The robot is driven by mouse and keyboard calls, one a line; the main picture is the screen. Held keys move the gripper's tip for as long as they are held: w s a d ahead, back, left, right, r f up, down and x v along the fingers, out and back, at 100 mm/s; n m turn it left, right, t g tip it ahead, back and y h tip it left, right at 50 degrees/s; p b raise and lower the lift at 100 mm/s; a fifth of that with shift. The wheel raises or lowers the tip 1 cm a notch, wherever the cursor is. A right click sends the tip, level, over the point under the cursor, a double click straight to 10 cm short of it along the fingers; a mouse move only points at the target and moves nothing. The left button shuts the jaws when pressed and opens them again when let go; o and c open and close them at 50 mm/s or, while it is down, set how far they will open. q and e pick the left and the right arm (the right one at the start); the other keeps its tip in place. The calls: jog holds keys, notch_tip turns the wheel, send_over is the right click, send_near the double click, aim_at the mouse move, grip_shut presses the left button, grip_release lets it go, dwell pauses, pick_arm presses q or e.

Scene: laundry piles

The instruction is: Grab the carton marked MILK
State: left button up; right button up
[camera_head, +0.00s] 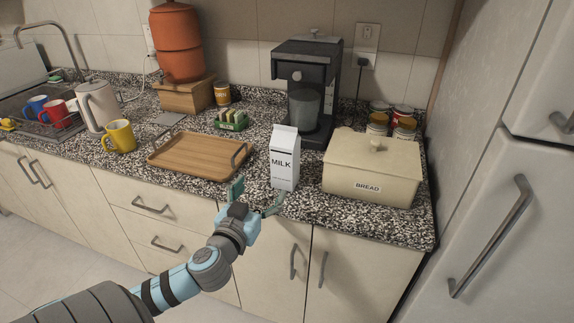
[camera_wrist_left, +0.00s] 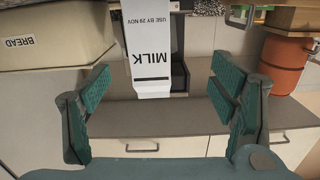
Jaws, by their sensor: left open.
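The white carton marked MILK (camera_head: 285,165) stands upright on the speckled counter, between the wooden tray and the bread box. My left gripper (camera_head: 256,197) is open and empty at the counter's front edge, just in front and to the left of the carton. In the left wrist view, which is upside down, the carton (camera_wrist_left: 150,45) shows beyond the gap between the two green fingers (camera_wrist_left: 163,85). It does not appear to be touched by either finger. My right gripper is not in view.
The cream bread box (camera_head: 372,182) stands close right of the carton. A wooden tray (camera_head: 196,155) with metal handles lies to its left, and a dark coffee machine (camera_head: 308,85) stands behind. A yellow mug (camera_head: 120,137) and kettle (camera_head: 97,105) are farther left.

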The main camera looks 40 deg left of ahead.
aim_at(286, 151)
pick_arm(q)
jog(key=shift+t, duration=0.4)
jog(key=x, duration=0.4)
jog(key=d+r+x, duration=0.1)
jog(key=x, duration=0.4)
jog(key=r+x, duration=0.1)
jog(key=x, duration=0.4)
jog(key=shift+w+d+r, duration=0.2)
jog(key=shift+w+d, duration=0.1)
jog(key=shift+w, duration=0.1)
jog(key=shift+s, duration=0.1)
jog(key=c, duration=1.8)
jog(key=shift+r, duration=0.15)
